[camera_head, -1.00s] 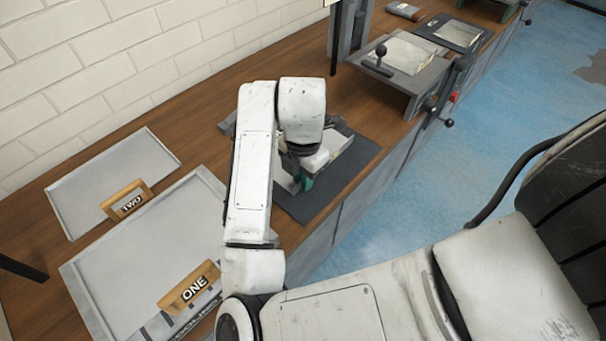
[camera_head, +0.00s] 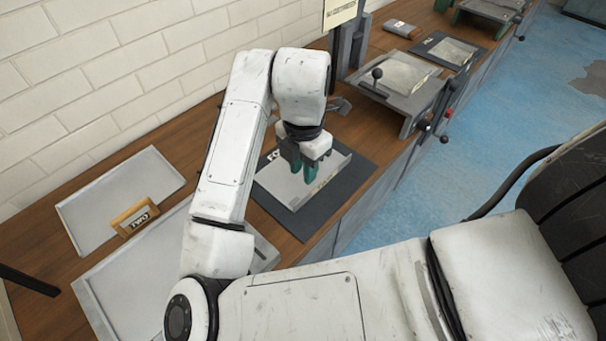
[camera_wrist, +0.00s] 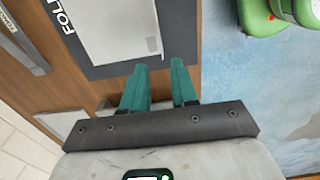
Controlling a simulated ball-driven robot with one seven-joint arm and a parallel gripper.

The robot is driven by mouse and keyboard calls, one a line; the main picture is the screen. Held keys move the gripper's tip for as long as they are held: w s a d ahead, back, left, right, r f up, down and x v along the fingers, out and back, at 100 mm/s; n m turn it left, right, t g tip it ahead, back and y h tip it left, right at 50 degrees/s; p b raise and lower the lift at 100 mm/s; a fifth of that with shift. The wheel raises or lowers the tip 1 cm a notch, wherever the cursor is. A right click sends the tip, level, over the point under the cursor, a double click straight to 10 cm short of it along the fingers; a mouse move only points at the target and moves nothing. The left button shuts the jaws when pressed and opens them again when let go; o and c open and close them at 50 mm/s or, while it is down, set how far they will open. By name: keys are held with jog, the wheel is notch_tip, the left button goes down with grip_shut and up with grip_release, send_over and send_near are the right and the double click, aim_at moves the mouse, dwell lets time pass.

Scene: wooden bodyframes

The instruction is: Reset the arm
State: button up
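My gripper (camera_head: 306,172) has teal fingers and points down above the dark mat on the wooden bench. In the wrist view its two fingers (camera_wrist: 160,75) stand apart with a gap between them and nothing held. A pale flat piece (camera_head: 290,186) lies on the dark mat (camera_head: 345,190), below and around the gripper in the picture. The wrist view shows the mat (camera_wrist: 85,52) with partly cut-off white lettering and the pale piece (camera_wrist: 118,28). My white arm is bent above the bench and hides part of it.
A grey press-like fixture with a ball-topped lever (camera_head: 400,80) stands farther along the bench.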

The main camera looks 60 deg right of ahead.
jog(key=shift+r, duration=1)
